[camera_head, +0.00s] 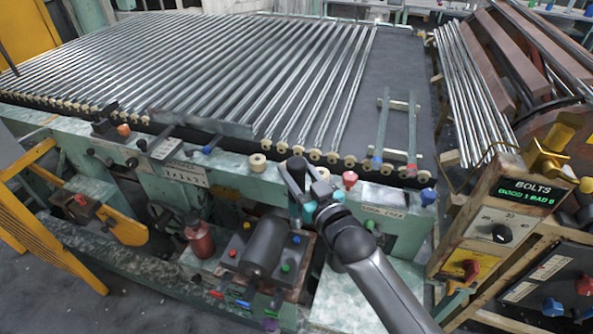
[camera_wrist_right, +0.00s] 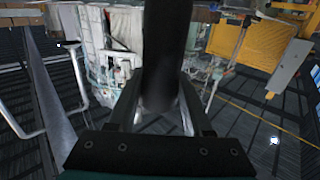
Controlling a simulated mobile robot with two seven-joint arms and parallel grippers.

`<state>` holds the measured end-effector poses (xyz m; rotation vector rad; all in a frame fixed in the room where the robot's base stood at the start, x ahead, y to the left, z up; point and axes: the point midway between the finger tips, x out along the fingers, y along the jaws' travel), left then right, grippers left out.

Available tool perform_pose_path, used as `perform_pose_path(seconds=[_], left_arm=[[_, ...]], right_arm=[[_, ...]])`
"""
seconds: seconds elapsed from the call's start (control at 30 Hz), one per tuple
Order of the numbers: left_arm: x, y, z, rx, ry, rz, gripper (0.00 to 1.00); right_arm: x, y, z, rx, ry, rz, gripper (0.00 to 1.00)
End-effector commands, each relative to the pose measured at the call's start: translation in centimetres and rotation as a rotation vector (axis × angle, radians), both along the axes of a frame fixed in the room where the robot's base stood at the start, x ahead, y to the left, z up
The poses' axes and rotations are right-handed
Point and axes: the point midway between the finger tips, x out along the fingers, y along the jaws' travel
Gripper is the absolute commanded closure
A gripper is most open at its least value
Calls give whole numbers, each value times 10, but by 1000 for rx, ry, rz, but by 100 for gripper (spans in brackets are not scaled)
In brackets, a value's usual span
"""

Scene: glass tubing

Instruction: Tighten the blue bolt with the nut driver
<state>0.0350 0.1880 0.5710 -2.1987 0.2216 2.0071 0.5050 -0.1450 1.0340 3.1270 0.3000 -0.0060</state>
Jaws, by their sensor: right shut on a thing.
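My right gripper (camera_head: 300,188) is at the front edge of the green machine bench. It is shut on a dark, thick cylinder (camera_wrist_right: 162,55), which stands between the two fingers in the right wrist view. This looks like the nut driver's handle; its tip is hidden. A blue knob-like head (camera_head: 428,196) sits at the right end of the bench's front rail, apart from my gripper and to its right. It may be the blue bolt, but it is too small to be sure. A red head (camera_head: 349,180) sits just right of my gripper. My left gripper is not in view.
Rows of glass tubes (camera_head: 200,65) lie across the bench behind the gripper. A control box (camera_head: 500,210) at the right reads "BOLTS GOOD 1 BAD 0". A dark cylinder (camera_head: 265,247) and a red bottle (camera_head: 199,238) stand below the front rail. A yellow frame (camera_head: 60,240) is at the left.

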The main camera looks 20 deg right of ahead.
Motion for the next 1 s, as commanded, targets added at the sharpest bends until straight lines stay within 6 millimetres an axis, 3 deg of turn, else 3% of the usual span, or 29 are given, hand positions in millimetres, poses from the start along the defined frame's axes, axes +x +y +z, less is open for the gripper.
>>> perform_pose_path(seconds=[0.23,1.0], left_arm=[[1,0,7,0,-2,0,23],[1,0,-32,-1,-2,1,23]], right_arm=[[1,0,6,2,-10,-1,100],[1,0,-50,2,-10,0,100]])
